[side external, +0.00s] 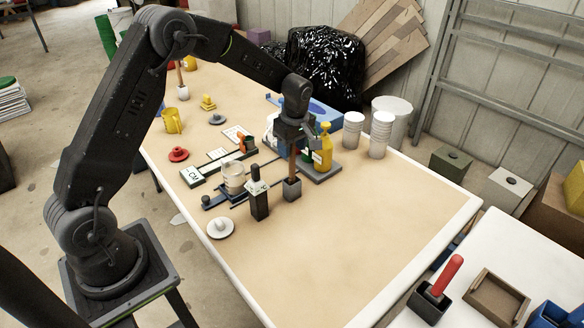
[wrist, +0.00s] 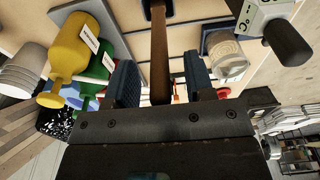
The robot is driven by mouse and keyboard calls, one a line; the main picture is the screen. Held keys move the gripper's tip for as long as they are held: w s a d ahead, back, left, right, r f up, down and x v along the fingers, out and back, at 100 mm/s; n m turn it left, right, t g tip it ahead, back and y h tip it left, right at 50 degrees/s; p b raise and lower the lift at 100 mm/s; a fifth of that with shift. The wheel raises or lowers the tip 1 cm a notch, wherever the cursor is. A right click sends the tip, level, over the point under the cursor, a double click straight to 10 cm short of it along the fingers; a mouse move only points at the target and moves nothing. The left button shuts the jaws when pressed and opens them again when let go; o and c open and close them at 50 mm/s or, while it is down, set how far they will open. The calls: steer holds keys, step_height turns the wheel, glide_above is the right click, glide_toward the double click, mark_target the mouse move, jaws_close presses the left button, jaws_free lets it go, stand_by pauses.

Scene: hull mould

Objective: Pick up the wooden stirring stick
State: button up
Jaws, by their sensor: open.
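The wooden stirring stick (side external: 292,166) stands upright in a small dark grey block holder (side external: 291,190) on the table. My gripper (side external: 296,148) is above the holder, at the upper part of the stick. In the wrist view the brown stick (wrist: 160,45) runs between the two blue-padded fingers of my gripper (wrist: 160,68). The fingers are open, with a gap visible on each side of the stick. The stick's top end is hidden behind the gripper body.
A yellow bottle (side external: 324,150) stands close on the right on a grey tray (side external: 325,174). White cup stacks (side external: 380,136) are further right. The table's front right is clear.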

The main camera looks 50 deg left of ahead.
jaws_close()
stand_by(0.3)
steer(key=shift+r, duration=0.15)
